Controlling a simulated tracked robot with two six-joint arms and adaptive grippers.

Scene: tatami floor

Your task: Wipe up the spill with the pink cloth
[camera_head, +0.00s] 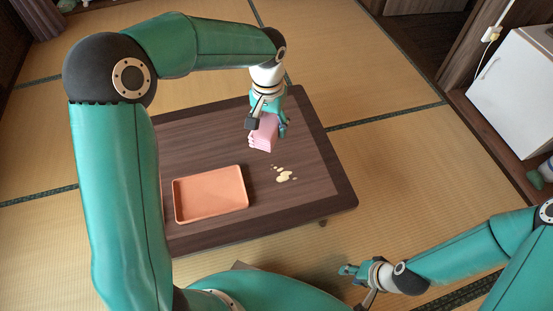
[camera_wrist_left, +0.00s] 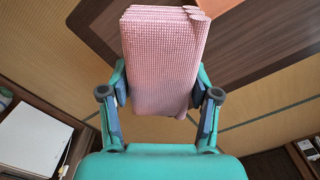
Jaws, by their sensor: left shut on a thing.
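The pink cloth (camera_head: 265,133) is a folded, thick, textured pad. My left gripper (camera_head: 267,116) is shut on it over the back right part of the low table. The cloth also fills the middle of the left wrist view (camera_wrist_left: 165,60), between both fingers. I cannot tell whether it touches the table. The spill (camera_head: 284,176) is several pale yellow blotches on the table, in front of the cloth and a little to its right. My right gripper (camera_head: 350,270) is off the table's front right side, low in the head view; its finger gap is too small to judge.
The dark wooden low table (camera_head: 318,150) stands on tatami. An empty orange tray (camera_head: 210,213) sits on it, left of the spill. A white cabinet (camera_head: 515,88) stands at the far right. The table top right of the spill is clear.

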